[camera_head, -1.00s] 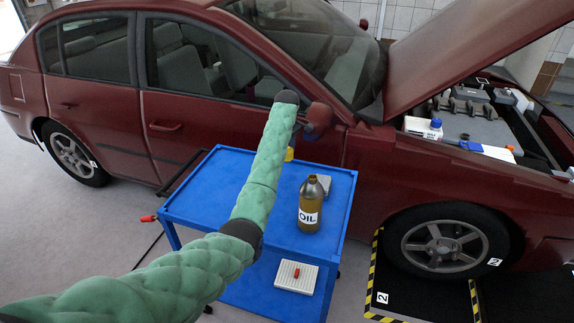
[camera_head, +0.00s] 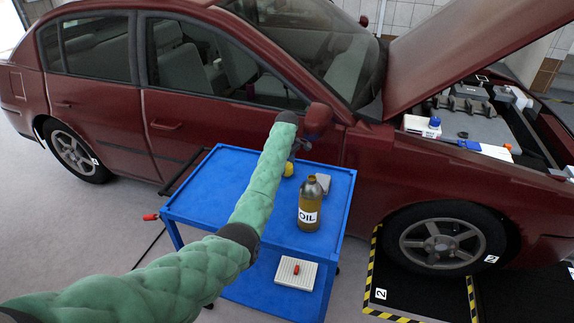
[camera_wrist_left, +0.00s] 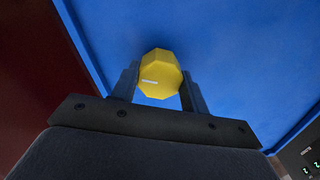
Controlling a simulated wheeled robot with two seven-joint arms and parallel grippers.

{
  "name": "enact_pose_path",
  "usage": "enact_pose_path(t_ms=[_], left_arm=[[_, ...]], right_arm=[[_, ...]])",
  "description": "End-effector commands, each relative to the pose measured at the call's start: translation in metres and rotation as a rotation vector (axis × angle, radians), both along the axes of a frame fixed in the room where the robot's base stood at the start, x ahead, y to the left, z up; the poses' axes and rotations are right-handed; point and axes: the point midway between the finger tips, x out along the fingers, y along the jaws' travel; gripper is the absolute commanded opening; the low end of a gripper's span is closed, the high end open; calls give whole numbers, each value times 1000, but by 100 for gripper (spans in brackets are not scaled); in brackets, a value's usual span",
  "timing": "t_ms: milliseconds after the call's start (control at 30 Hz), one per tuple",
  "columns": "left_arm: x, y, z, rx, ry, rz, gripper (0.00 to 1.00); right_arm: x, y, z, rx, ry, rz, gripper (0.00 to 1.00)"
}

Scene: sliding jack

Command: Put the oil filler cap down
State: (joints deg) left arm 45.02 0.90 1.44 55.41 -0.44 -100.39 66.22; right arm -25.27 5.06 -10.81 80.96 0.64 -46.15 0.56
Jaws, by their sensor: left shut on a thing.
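The oil filler cap (camera_wrist_left: 160,74) is a yellow, many-sided cap. In the left wrist view it sits between the two fingers of my left gripper (camera_wrist_left: 158,88), which is shut on it. In the head view the yellow cap (camera_head: 289,169) shows low over the far part of the blue cart top (camera_head: 240,215), below my left gripper (camera_head: 294,160). I cannot tell whether the cap touches the cart top. My right gripper is not in view.
A brown oil bottle (camera_head: 309,206) stands on the cart, with a grey object (camera_head: 322,183) behind it. A white tray with a red piece (camera_head: 295,274) is on the lower shelf. The red car (camera_head: 240,110) stands close behind. The cart's left part is clear.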

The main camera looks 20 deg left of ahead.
Motion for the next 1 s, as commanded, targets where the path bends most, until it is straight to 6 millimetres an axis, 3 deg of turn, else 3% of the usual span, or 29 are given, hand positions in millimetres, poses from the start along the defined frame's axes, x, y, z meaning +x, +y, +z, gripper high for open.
enact_pose_path(t_ms=[100, 133, 233, 667, 1000], left_arm=[[0, 0, -2, 0, 0, 0, 13], [0, 0, -2, 0, 0, 0, 50], [0, 0, -2, 0, 0, 0, 67], [1, 0, 7, 0, -1, 0, 67], [1, 0, 63, 1, -4, 1, 67]], right_arm=[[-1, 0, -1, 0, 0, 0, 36], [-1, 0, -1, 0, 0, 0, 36], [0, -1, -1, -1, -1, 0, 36], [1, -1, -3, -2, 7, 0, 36], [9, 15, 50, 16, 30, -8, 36]])
